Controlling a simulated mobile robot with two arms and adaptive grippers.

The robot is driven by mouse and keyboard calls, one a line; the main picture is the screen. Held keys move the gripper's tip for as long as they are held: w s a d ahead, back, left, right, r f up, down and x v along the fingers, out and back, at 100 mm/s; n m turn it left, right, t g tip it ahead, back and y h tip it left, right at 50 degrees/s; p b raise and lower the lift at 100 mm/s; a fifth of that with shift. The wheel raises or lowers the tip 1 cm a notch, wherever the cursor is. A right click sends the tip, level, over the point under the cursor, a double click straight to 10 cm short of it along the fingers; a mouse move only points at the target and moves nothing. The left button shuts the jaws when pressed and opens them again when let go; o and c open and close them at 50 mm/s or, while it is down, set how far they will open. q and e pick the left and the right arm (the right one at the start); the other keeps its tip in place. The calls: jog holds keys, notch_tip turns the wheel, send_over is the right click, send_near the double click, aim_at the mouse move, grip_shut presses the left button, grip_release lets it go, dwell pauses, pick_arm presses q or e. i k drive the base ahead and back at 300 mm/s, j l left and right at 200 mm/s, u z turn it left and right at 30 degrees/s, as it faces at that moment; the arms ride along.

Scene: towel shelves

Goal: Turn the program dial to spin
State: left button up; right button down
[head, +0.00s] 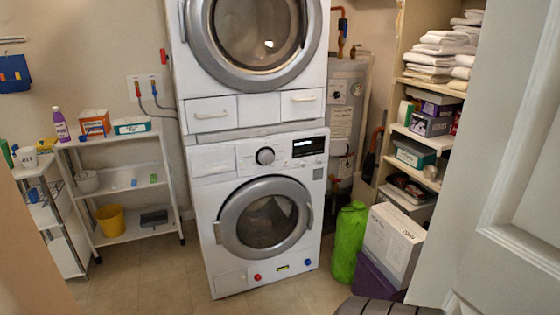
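A black display (308,147) with small lit text is to the right of the dial. The dial's markings are too small to read, so I cannot tell its setting. The washer's round grey door (230,222) looks shut. Neither of my grippers is in view, and nothing is touching the dial.
A second machine (262,108) is stacked above the washer. A white shelf rack (125,190) stands left. A green bag (348,240) and white box (393,240) stand right, near towel shelves (400,150) and a white door (510,190). The floor (165,280) at front left is clear.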

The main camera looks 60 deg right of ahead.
aim_at(266, 156)
jog(key=l+z, duration=0.1)
jog(key=z, duration=1.75)
